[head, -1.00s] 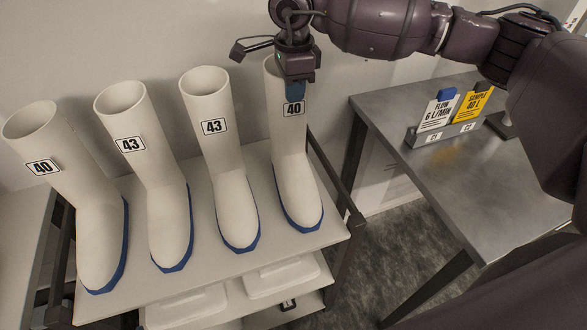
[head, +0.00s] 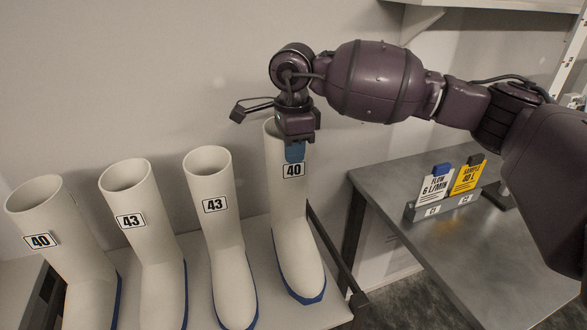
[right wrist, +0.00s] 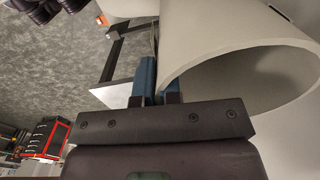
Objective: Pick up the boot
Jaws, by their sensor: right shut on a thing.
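Several white boots with blue soles stand in a row on a white-topped rack. The rightmost boot, labelled 40 (head: 296,240), is in my right gripper (head: 294,152), which is shut on the upper rim of its shaft. This boot is upright and appears slightly raised above the rack top. In the right wrist view the blue fingers (right wrist: 160,88) pinch the wall of the wide shaft (right wrist: 215,60). My left gripper is not in view.
The white rack top (head: 330,308) has a dark rail at its right edge. A grey metal table (head: 480,265) to the right bears a holder with a white FLOW card (head: 435,187) and a yellow SAMPLE card (head: 467,178). The wall is close behind the boots.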

